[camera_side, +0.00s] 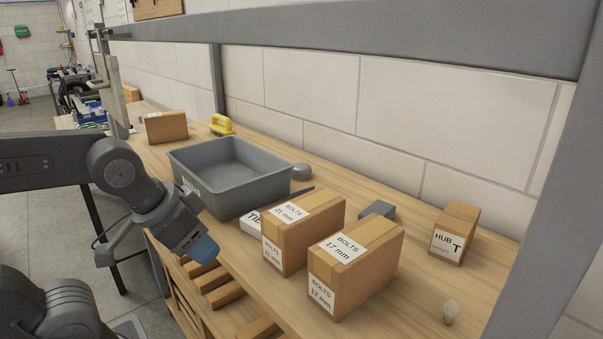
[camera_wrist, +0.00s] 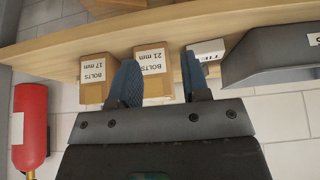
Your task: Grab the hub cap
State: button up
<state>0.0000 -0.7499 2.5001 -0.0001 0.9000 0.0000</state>
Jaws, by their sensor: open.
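No part is plainly identifiable as the hub cap. A cardboard box (camera_side: 454,234) labelled "HUB" stands at the right of the bench, its label only partly readable. A small grey round piece (camera_side: 301,172) sits at the right end of the grey bin, and a small pale rounded piece (camera_side: 451,311) lies near the front right; I cannot tell whether either is the hub cap. My gripper (camera_side: 205,248) is at the bench's front edge, left of the bolt boxes. In the wrist view my gripper (camera_wrist: 157,57) shows two blue fingers apart, with nothing held between them.
Bolt boxes marked 21 mm (camera_side: 297,238) and 17 mm (camera_side: 362,261) stand mid-bench, beside a white box (camera_side: 250,222). An empty grey bin (camera_side: 235,199) is behind my gripper. A metal post (camera_side: 545,180) rises at right. A fire extinguisher (camera_wrist: 30,128) shows in the wrist view.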

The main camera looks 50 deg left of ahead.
jog(key=o, duration=1)
jog(key=shift+c, duration=0.2)
jog(key=w+a+r+g, duration=0.3)
jog(key=w+a+r, duration=0.1)
jog(key=w+a, duration=0.3)
jog(key=n+t+y, duration=0.1)
jog(key=n+t, duration=0.1)
jog(key=t, duration=0.1)
send_near(300, 166)
jog(key=x, duration=0.3)
jog(key=shift+w+a+f, duration=0.15)
jog(key=shift+w+f, duration=0.05)
jog(key=shift+w, duration=0.05)
jog(key=shift+x, duration=3.2)
